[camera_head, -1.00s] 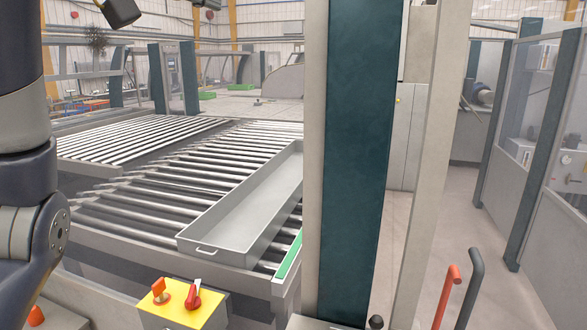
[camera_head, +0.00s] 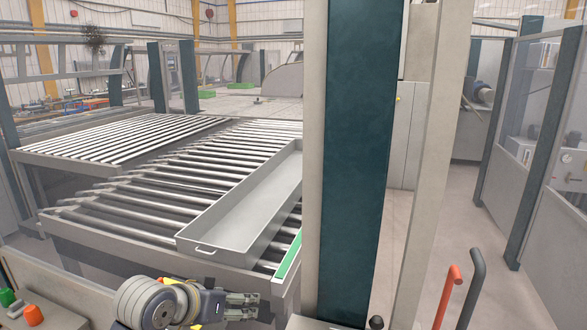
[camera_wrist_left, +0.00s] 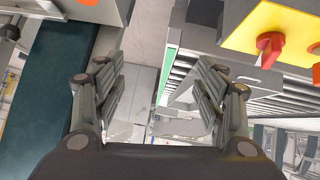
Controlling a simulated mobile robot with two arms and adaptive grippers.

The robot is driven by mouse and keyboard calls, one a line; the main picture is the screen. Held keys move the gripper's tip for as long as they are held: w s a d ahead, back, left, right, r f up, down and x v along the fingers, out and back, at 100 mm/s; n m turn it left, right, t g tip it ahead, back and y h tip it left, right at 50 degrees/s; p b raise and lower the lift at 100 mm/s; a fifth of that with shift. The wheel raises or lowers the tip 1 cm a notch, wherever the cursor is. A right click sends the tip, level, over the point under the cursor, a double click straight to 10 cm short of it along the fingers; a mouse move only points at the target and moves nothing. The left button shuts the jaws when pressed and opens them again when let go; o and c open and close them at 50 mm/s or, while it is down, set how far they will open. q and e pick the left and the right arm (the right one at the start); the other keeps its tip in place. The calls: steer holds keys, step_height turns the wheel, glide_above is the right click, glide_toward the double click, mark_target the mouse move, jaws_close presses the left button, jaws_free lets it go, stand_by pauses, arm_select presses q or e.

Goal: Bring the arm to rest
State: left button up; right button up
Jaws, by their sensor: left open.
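My left gripper (camera_head: 258,306) is low in the head view, in front of the roller table's near edge, its fingers pointing right. It is open and empty. In the left wrist view its two dark fingers (camera_wrist_left: 160,92) stand well apart, with floor and grey machine parts seen between them. My left arm's pale wrist link shows behind it at the bottom of the head view. My right gripper is in neither view.
A long grey tray (camera_head: 245,215) lies on the roller table (camera_head: 150,190). A dark teal column (camera_head: 352,150) stands right of it. The yellow switch box (camera_wrist_left: 275,30) with a red knob is close by the gripper. Red and dark handles (camera_head: 460,290) stand lower right.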

arm_select(q)
steer(key=s+a+f+g+y, duration=0.2)
steer(key=s+a+f+g, duration=0.15)
steer(key=s+f, duration=1.3)
steer(key=s+a+f+n+g+y, duration=0.1)
steer(key=s+a+f, duration=0.15)
steer(key=s, duration=0.45)
steer(key=s+a+f+g+y, duration=0.1)
steer(key=s+a+f, duration=0.15)
steer(key=s, duration=0.55)
step_height(320, 180, down, 30)
steer(key=b, duration=0.4)
steer(key=s+a+f+g+b, duration=0.2)
steer(key=s+f+b, duration=0.2)
steer(key=s+f, duration=1.4)
step_height(320, 180, down, 3)
steer(key=shift+s+a+f, duration=0.15)
steer(key=shift+a, duration=0.05)
